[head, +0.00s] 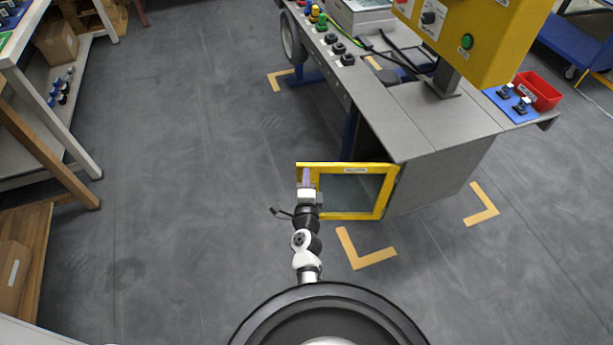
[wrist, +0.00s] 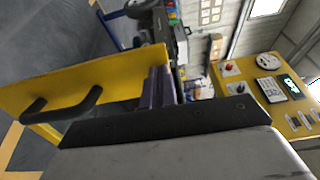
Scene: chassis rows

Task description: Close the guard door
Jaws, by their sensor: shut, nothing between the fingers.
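The guard door (head: 386,192) is a yellow frame with a dark window. It stands open, swung out from the grey cabinet (head: 432,182) under the bench, with its right edge against the cabinet. My gripper (head: 306,176) is shut and empty at the door's free left edge. In the wrist view the fingers (wrist: 158,86) are together beside the yellow door (wrist: 115,76); I cannot tell whether they touch it. A black bar handle (wrist: 62,104) sits on the door, left of the fingers. The door's left frame is partly hidden behind my gripper in the head view.
The grey bench (head: 425,110) carries a yellow control box (head: 478,38) and a red bin (head: 538,90). Orange corner marks (head: 366,252) lie on the floor by the door. A shelf rack (head: 45,110) stands at left. The floor between is clear.

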